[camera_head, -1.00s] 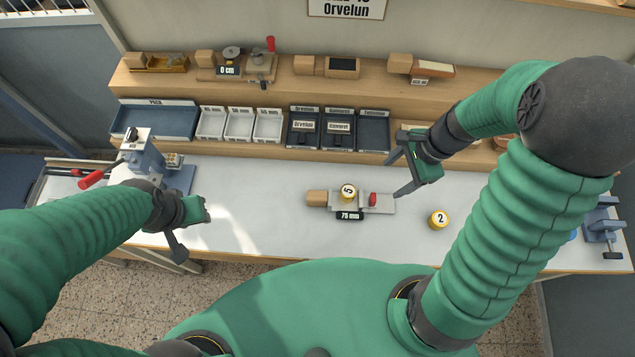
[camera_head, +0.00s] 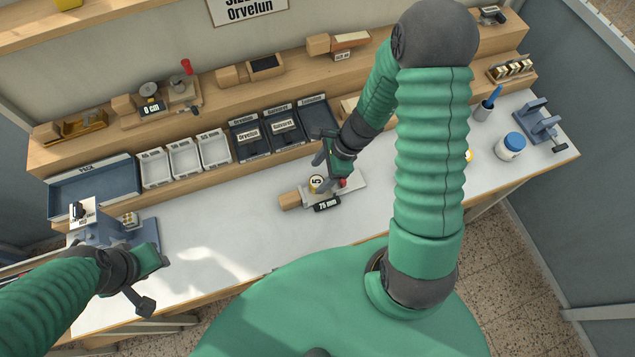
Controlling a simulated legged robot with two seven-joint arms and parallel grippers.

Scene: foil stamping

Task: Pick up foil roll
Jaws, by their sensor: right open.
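A small gold roll marked 5 (camera_head: 317,183) stands on a metal fixture (camera_head: 352,186) with a wooden handle and a 75 mm label. A second yellow roll (camera_head: 469,156) is mostly hidden behind my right arm; its number cannot be read now. My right gripper (camera_head: 323,173) is open and empty over the fixture, its fingers close to the roll marked 5. I cannot tell whether they touch it. My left gripper (camera_head: 155,283) has its fingers spread, empty, over the table's left front edge.
A blue vise-like device (camera_head: 146,236) stands at the left. White bins (camera_head: 186,158) and dark labelled trays (camera_head: 284,133) line the table's back. The table's middle front is clear.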

